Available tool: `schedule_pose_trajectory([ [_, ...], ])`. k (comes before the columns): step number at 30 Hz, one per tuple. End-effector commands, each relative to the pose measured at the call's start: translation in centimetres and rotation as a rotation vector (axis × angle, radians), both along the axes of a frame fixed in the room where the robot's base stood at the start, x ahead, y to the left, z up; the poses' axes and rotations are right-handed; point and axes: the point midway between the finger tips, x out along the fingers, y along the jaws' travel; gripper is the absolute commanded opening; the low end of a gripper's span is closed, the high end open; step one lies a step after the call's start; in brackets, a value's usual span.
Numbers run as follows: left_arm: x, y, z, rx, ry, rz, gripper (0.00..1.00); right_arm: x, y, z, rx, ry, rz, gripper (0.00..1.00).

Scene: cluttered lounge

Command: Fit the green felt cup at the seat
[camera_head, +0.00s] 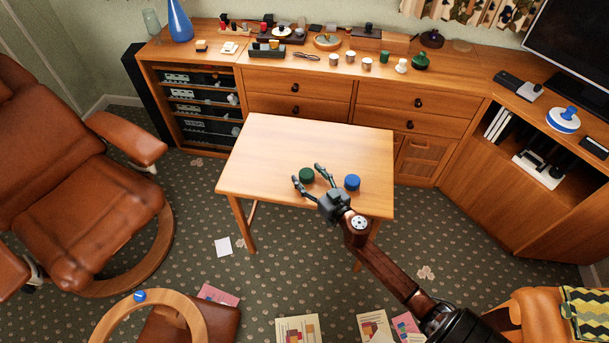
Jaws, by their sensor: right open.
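A dark green round cup (307,174) stands on the small wooden table (280,140), near its front edge. My right gripper (306,175) reaches in from the lower right, open, with one finger on each side of the green cup. I cannot tell whether the fingers touch it. A blue round piece (352,182) stands on the table just right of the gripper. The brown leather armchair's seat (90,205) is at the left. No marked seat for the cup can be made out on the table. My left gripper is not in view.
A long wooden sideboard (300,78) behind the table carries small cups, trays and a blue vase (180,22). The table's back half is clear.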

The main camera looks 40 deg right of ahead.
Motion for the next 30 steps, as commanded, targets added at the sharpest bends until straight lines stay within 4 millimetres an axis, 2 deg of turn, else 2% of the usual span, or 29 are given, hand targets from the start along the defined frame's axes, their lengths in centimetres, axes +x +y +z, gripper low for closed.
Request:
schedule_pose_trajectory([
  [3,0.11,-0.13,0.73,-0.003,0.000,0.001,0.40,0.98,-0.11,-0.10,-0.002,0.000,0.000,0.61],
  [11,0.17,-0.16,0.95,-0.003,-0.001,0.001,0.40,1.13,-0.11,0.04,0.000,-0.001,-0.001,0.60],
  [25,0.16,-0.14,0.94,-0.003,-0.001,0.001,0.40,1.10,-0.10,0.00,0.000,-0.001,-0.001,0.28],
  [30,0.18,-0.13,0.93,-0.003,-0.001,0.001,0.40,1.10,-0.10,0.00,0.000,-0.001,-0.001,0.26],
])
